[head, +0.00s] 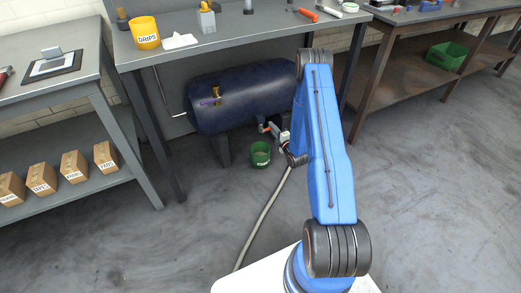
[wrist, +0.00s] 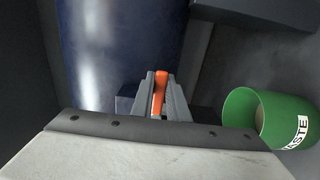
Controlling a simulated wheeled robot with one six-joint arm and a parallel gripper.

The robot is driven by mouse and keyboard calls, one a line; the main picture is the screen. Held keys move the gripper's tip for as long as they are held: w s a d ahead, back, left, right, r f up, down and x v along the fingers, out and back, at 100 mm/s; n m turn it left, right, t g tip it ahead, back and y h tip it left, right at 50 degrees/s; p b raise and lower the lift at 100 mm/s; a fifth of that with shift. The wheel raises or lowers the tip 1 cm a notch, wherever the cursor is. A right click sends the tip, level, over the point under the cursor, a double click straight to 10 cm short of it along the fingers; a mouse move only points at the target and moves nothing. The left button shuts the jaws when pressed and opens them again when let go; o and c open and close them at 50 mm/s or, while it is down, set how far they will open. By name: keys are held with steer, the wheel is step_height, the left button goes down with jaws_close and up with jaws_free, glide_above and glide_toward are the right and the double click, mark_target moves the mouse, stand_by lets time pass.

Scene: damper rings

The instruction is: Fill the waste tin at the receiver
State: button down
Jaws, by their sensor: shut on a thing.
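The receiver (head: 245,95) is a dark blue tank lying under the bench; its side also fills the upper left of the wrist view (wrist: 115,50). My gripper (wrist: 160,92) is shut on an orange lever (wrist: 160,85) low at the receiver. The gripper also shows in the head view (head: 271,129), reaching in from the right. The green waste tin (head: 260,157) stands upright on the floor just below and left of the gripper. In the wrist view the tin (wrist: 268,117) is at the right, with something pale brown inside. What the lever is attached to is hidden.
A yellow DRIPS cup (head: 145,33) and a white cloth (head: 180,41) are on the bench above. A hose (head: 262,215) runs along the floor by my arm. Labelled boxes (head: 75,166) fill the left shelf. The floor in front of the tin is clear.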

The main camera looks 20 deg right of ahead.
steer(key=c, duration=1.7)
jaws_free()
steer(key=shift+s, duration=0.3)
steer(key=shift+s, duration=0.7)
steer(key=shift+s, duration=0.1)
steer(key=shift+s+d, duration=0.1)
steer(key=shift+s, duration=2.8)
